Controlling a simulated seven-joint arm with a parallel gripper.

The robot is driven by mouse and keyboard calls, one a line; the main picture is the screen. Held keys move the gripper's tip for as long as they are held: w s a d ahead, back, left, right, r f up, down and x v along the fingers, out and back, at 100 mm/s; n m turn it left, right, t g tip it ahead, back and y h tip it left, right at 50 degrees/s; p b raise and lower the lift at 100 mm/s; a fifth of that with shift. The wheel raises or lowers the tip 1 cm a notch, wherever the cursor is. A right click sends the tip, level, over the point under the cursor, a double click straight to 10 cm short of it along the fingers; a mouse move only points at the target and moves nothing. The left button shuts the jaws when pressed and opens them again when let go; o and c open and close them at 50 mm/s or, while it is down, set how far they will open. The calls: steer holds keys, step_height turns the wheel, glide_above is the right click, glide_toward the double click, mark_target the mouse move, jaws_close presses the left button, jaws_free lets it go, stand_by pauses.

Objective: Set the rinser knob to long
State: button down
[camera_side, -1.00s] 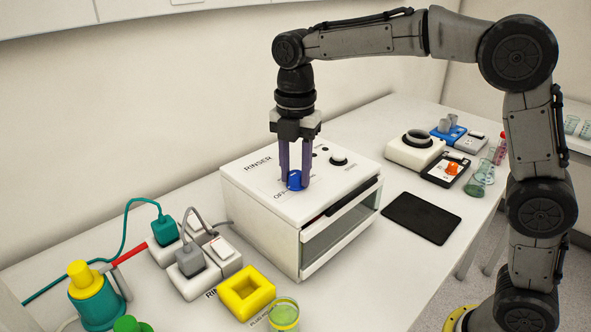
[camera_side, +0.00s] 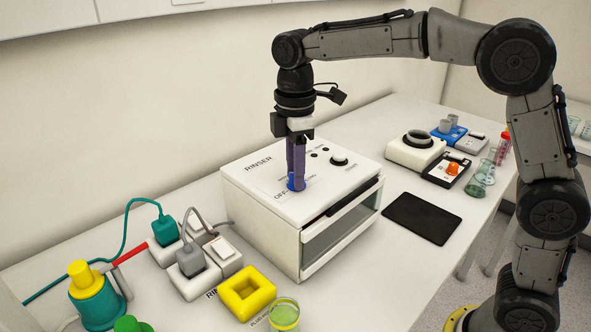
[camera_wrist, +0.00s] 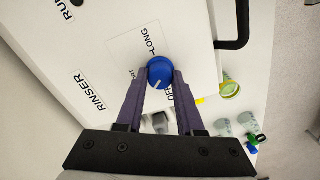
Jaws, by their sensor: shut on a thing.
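The rinser (camera_side: 285,200) is a white box on the bench with printed labels on its top. Its blue knob (camera_wrist: 160,70) sits between the fingertips of my gripper (camera_side: 296,182), which is shut on it from above. The fingers mostly hide the knob (camera_side: 299,187) in the side view. In the wrist view, a pale pointer mark shows on the knob's lower-left part. The LONG label (camera_wrist: 152,38) is above the knob there, and the OFF label (camera_wrist: 182,91) is at its lower right. Another label on the left is partly hidden by a finger.
A power strip with plugs (camera_side: 195,262) and a yellow square block (camera_side: 246,292) are left and in front. A black pad (camera_side: 422,218) lies to the right.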

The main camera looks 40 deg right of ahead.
steer(key=m, duration=0.6)
steer(key=shift+m, duration=0.3)
steer(key=m, duration=0.6)
steer(key=shift+d, duration=0.1)
steer(key=m, duration=0.6)
steer(key=shift+m, duration=0.3)
steer(key=m, duration=0.6)
steer(key=shift+d+r+m, duration=0.1)
steer(key=shift+m, duration=0.2)
steer(key=c, duration=0.5)
jaws_free()
